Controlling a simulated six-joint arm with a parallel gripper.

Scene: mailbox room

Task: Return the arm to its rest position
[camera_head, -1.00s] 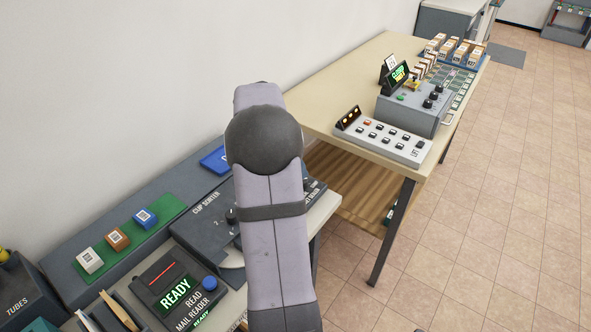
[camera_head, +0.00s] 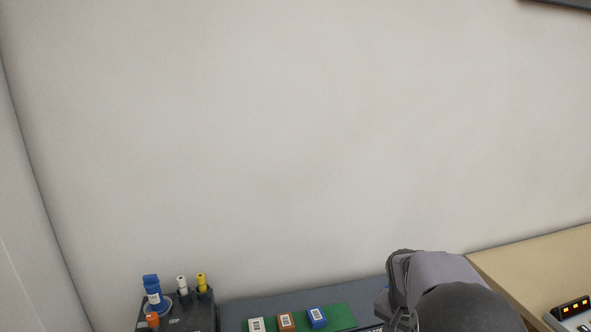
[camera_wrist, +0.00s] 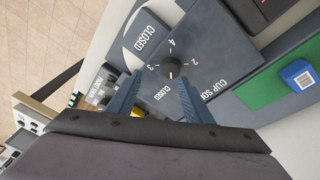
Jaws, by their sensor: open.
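My gripper (camera_wrist: 160,92) shows in the wrist view with its two dark blue-grey fingers spread apart and nothing between the tips. Beyond the fingertips is the cup sorter (camera_wrist: 218,70), a dark panel with a round black knob (camera_wrist: 170,68) ringed by numbers and the word CLOSED. I cannot tell whether the fingers are touching the panel. In the head view my arm fills the lower right, and the fingers are not clearly seen there.
A green mat (camera_head: 341,317) holds a white block (camera_head: 256,325), a brown block (camera_head: 286,321) and a blue block (camera_head: 317,318). A tube rack (camera_head: 203,322) with several coloured tubes stands left. A wooden table (camera_head: 535,262) is at right. The pale wall (camera_head: 280,140) behind is bare.

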